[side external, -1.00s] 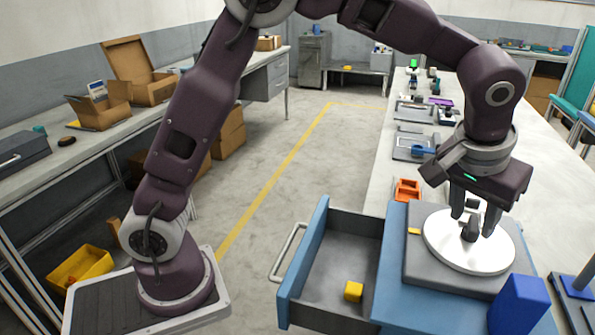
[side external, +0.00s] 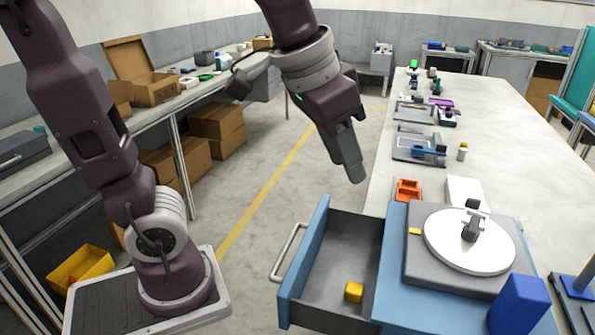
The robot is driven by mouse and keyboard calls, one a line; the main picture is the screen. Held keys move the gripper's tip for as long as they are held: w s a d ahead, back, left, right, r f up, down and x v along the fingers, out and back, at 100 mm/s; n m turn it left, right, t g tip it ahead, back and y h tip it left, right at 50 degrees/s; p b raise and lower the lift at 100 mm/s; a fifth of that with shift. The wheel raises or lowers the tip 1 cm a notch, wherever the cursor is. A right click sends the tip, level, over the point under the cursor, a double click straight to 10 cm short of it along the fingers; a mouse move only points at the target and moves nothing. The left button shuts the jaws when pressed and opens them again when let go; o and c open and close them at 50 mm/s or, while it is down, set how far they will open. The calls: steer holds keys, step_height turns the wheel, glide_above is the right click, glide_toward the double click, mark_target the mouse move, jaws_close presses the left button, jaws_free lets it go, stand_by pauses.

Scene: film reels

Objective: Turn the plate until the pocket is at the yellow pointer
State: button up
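The round white plate (side external: 445,245) lies flat on a grey square base (side external: 424,275) on top of the blue cabinet (side external: 396,262). A dark upright handle (side external: 470,230) stands on the plate. The small yellow pointer (side external: 414,231) sits on the base at the plate's left edge. I cannot make out a pocket in the plate from this view. My gripper (side external: 358,180) hangs in the air left of the plate, above the floor and beyond the open drawer, clear of the handle. Its fingers overlap in this view, so their gap is hidden. I see nothing held in it.
The cabinet's drawer (side external: 318,250) is pulled out to the left, with a yellow block (side external: 353,291) in it. A blue block (side external: 518,304) stands at the cabinet's front right. A white box (side external: 464,190) and an orange tray (side external: 407,190) are behind the plate.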

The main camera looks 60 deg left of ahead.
steer(key=s+a+f, duration=0.1)
steer(key=s+f, duration=0.1)
steer(key=s, duration=0.4)
steer(key=shift+s+a+m, duration=0.15)
steer(key=shift+a+m, duration=0.25)
steer(key=shift+f, duration=0.1)
steer(key=n+y, duration=0.2)
steer(key=n, duration=0.5)
glide_toward(475, 224)
steer(key=shift+g, duration=0.5)
steer(key=x, duration=0.7)
steer(key=shift+w, duration=0.45)
steer(key=shift+w+a+f, duration=0.1)
steer(key=shift+w+f, duration=0.05)
steer(key=shift+f, duration=0.3)
